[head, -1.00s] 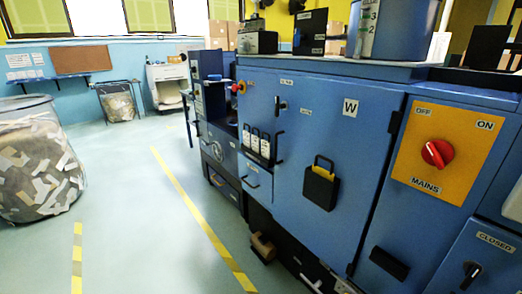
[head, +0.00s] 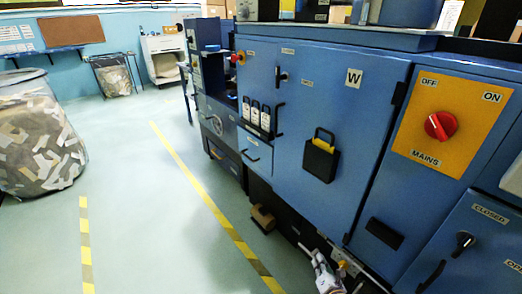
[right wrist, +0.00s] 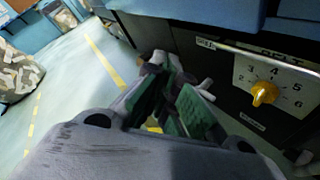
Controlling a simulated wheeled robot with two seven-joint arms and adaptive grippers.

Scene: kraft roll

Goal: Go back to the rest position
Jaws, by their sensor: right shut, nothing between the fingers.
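My right gripper (head: 328,278) shows at the bottom edge of the head view, low in front of the blue machine cabinet (head: 330,115). In the right wrist view its two fingers with green pads (right wrist: 174,90) are closed together with nothing held. A dark panel with a numbered dial and yellow knob (right wrist: 264,93) lies to the right of the fingers, apart from them. My left gripper is not in view.
The cabinet front carries a red mains switch (head: 440,126) and a black pocket (head: 321,158). A brown object (head: 262,218) lies at the cabinet's foot. A clear bin of paper scraps (head: 38,135) stands at left. The floor between, with yellow tape lines (head: 200,195), is free.

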